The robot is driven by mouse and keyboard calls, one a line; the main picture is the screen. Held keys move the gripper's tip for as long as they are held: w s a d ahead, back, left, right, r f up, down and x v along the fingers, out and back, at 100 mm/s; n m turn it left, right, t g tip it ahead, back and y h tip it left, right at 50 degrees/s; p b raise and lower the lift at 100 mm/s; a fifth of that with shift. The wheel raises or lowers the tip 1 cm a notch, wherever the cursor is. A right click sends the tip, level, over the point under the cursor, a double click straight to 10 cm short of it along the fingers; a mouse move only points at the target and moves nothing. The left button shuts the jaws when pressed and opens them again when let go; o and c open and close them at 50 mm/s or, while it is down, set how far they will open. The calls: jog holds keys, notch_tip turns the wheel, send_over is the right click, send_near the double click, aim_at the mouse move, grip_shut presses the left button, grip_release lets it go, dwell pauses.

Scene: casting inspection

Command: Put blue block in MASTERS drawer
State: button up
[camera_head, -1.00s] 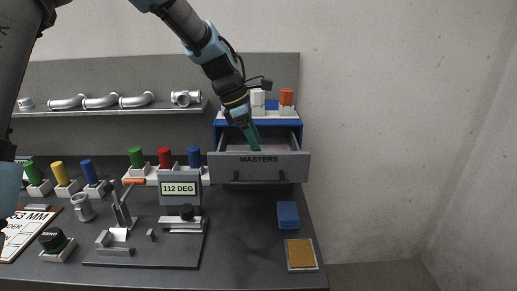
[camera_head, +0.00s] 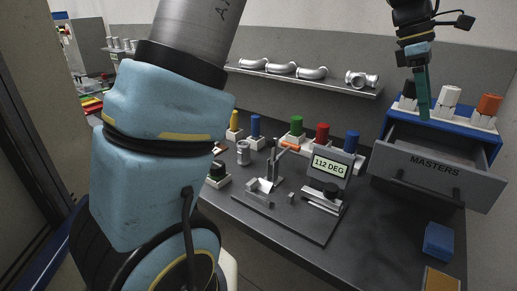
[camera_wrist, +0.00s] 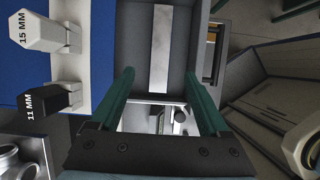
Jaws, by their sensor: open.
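The blue block (camera_head: 438,242) lies on the dark table at the right, in front of the MASTERS drawer (camera_head: 435,170). The drawer is pulled open, with its label on the grey front. My gripper (camera_head: 424,115) points down above the open drawer, away from the block. In the wrist view my gripper (camera_wrist: 159,73) has its teal fingers wide apart with nothing between them. The drawer interior (camera_wrist: 125,50) shows beyond the fingers, with a pale flat strip (camera_wrist: 161,48) in it. The blue block cannot be made out in the wrist view.
White, orange and black pegs stand on the blue cabinet top (camera_head: 465,117) behind the drawer. A display (camera_head: 330,168) reading 112 DEG and a fixture plate (camera_head: 290,215) stand left of the drawer. An orange-brown pad (camera_head: 441,281) lies nearer than the block. Pipe fittings line the shelf (camera_head: 310,80).

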jog(key=w+a+f+m+t+y, duration=0.15)
jog(key=w+a+f, duration=0.25)
jog(key=a, duration=0.7)
jog(key=w+a+f+m+t, duration=0.1)
jog(key=w+a+f+m, duration=0.3)
jog(key=a, duration=0.7)
jog(key=s+a+f+m, duration=0.2)
jog(key=a, duration=0.5)
jog(key=s+a+f+m+t+y, duration=0.1)
jog(key=s+a+f, duration=0.1)
jog(key=a, duration=0.5)
jog(key=s+a+f+m+t, duration=0.1)
jog(key=s+a+f+m, duration=0.1)
jog(key=a, duration=0.6)
jog(key=shift+f+m+y, duration=0.35)
jog(key=shift+f, duration=0.15)
